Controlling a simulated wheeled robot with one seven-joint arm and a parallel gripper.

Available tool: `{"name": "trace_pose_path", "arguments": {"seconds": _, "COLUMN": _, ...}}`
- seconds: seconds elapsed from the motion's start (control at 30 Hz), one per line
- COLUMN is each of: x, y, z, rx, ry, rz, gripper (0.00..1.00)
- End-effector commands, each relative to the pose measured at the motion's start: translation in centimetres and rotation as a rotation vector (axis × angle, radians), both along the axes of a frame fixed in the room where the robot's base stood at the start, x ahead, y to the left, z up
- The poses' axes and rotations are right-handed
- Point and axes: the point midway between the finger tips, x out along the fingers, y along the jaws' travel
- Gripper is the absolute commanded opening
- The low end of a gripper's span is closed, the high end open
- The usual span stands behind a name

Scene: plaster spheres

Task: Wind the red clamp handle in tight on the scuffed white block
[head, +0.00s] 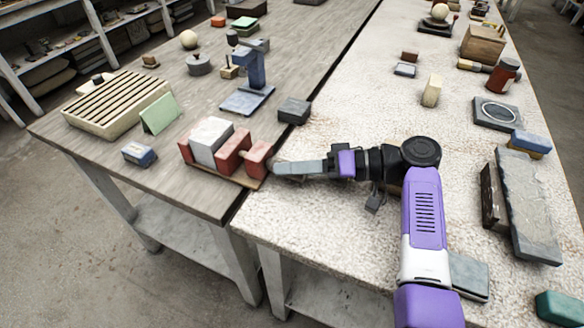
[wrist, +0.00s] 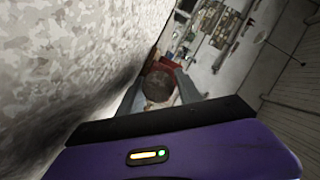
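The red clamp (head: 232,152) stands on a wooden board at the right edge of the brown table. The scuffed white block (head: 211,141) sits between its red jaws. My gripper (head: 277,168) reaches in from the right, level, with its fingertips close to the clamp's right end. In the wrist view, the round, dark reddish handle (wrist: 158,86) shows end-on between my two fingers (wrist: 160,80), which stand apart on either side of it. Firm contact is not visible. In the head view my fingers hide the handle. The wrist view shows little of the white block.
A blue-grey stand (head: 250,85), a dark grey block (head: 294,110), a green wedge (head: 160,113) and a slatted cream box (head: 117,103) share the brown table. The speckled pale worktop (head: 330,130) lies beneath my arm, with free room around the gripper.

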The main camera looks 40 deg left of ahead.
Motion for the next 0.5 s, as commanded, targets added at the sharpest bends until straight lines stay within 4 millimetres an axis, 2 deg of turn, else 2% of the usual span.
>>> {"name": "trace_pose_path", "arguments": {"seconds": 0.17, "x": 0.0, "y": 0.0, "z": 0.5, "rx": 0.000, "ry": -0.001, "rz": 0.001, "gripper": 0.41}}
{"name": "trace_pose_path", "arguments": {"seconds": 0.27, "x": 0.0, "y": 0.1, "z": 1.8, "rx": 0.002, "ry": -0.003, "rz": 0.001, "gripper": 0.41}}
{"name": "trace_pose_path", "arguments": {"seconds": 0.4, "x": 0.0, "y": 0.1, "z": 4.7, "rx": 0.006, "ry": -0.007, "rz": 0.002, "gripper": 0.41}}
{"name": "trace_pose_path", "arguments": {"seconds": 0.47, "x": 0.0, "y": 0.0, "z": 6.2, "rx": 0.008, "ry": -0.006, "rz": 0.004, "gripper": 0.48}}
{"name": "trace_pose_path", "arguments": {"seconds": 0.5, "x": 0.0, "y": 0.0, "z": 7.1, "rx": 0.007, "ry": -0.006, "rz": 0.005, "gripper": 0.41}}
